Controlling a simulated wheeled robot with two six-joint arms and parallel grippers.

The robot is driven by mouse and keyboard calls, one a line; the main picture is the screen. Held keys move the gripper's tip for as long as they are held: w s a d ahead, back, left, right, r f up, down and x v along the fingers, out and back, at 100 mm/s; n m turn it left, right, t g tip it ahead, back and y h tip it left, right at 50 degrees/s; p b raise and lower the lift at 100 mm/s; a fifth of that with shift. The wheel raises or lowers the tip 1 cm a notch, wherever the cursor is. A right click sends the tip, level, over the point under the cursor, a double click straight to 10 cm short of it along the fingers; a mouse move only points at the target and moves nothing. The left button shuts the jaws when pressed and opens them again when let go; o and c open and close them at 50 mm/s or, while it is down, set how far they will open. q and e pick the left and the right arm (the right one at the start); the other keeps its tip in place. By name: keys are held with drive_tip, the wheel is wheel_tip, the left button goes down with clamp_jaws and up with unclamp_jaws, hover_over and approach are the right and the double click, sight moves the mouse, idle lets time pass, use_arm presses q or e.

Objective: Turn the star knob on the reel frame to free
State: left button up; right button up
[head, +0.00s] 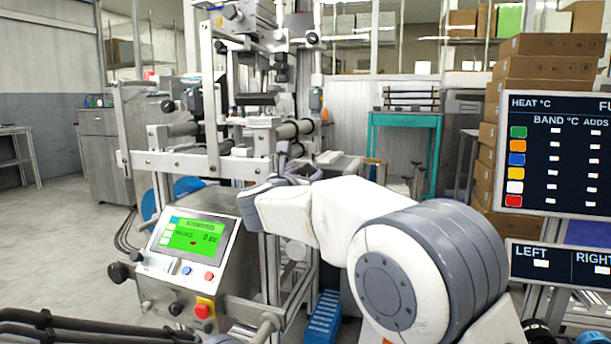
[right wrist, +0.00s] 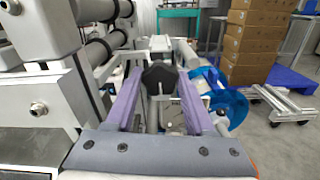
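The star knob (right wrist: 160,77) is black with rounded lobes. In the right wrist view it sits between the far ends of my right gripper's two purple fingers. My right gripper (right wrist: 161,82) has its fingers spread, one on each side of the knob. The gaps there are very small, and I cannot tell if either finger touches it. In the head view, my right gripper (head: 296,168) is at the near right side of the metal reel frame (head: 190,163). The knob cannot be made out there. My left gripper is not in view.
A control panel with a green screen (head: 190,238) stands at the left front. A blue reel (right wrist: 228,108) lies beyond the knob's right side. Rollers (right wrist: 100,50) and frame plates crowd the left. Stacked cartons (head: 545,75) and display boards (head: 560,155) stand at the right.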

clamp_jaws()
drive_tip(key=shift+n, duration=0.3)
